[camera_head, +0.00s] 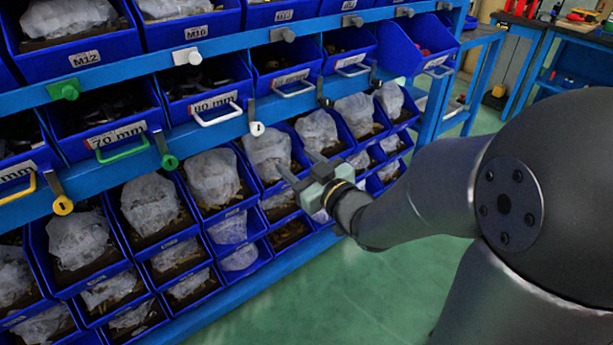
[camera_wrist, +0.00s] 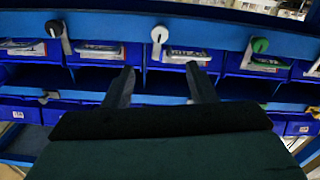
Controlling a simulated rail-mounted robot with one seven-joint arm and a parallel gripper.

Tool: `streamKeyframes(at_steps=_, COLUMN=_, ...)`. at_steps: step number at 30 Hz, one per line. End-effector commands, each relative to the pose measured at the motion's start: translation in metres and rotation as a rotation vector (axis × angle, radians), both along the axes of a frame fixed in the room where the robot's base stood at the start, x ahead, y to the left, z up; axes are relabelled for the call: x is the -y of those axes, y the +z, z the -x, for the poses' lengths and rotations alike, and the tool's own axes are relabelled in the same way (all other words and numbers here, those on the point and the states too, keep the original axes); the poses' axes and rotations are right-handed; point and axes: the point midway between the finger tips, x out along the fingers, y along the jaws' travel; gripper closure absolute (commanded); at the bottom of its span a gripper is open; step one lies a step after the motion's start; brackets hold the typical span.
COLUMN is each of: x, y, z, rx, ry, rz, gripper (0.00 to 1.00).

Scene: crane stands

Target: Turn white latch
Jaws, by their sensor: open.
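The white latch (camera_head: 257,128) has a round white knob on a grey arm. The wrist view shows the white latch (camera_wrist: 159,35) near the top centre, beyond the fingertips. My gripper (camera_head: 301,164) is open and empty, in front of the lower bins, below and to the right of the latch in the head view. In the wrist view the two fingers of my gripper (camera_wrist: 159,76) stand apart, with the latch roughly in line with the gap. They look clear of it.
A green latch (camera_head: 169,162) and a black latch (camera_head: 325,102) flank the white one on the same rail. A yellow latch (camera_head: 62,205) hangs farther left. Another white knob (camera_head: 187,57) sits on the upper rail. Blue bins with bagged parts (camera_head: 268,153) fill the rows below. Green floor (camera_head: 330,290) is open.

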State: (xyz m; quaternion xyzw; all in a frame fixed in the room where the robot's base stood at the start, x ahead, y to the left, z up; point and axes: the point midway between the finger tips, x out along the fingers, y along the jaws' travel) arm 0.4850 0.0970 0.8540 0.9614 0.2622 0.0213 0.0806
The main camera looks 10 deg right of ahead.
Motion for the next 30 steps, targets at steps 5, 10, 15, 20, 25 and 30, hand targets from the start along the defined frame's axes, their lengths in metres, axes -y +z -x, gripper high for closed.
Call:
streamKeyframes(at_steps=5, x=0.005, y=-0.007, z=0.009, rx=0.01, ry=0.007, rz=0.0, gripper=0.48)
streamKeyframes(at_steps=10, x=0.01, y=-0.005, z=0.017, rx=0.007, ry=0.004, rz=0.001, gripper=0.48)
streamKeyframes(at_steps=15, x=0.012, y=-0.002, z=0.02, rx=0.003, ry=0.0, rz=0.002, gripper=0.48)
streamKeyframes(at_steps=20, x=0.012, y=0.0, z=0.021, rx=0.002, ry=0.0, rz=0.001, gripper=0.48)
streamKeyframes(at_steps=25, x=0.013, y=0.0, z=0.021, rx=0.001, ry=-0.002, rz=0.002, gripper=0.48)
streamKeyframes(at_steps=30, x=0.028, y=0.02, z=0.014, rx=-0.074, ry=-0.101, rz=0.041, gripper=0.48)
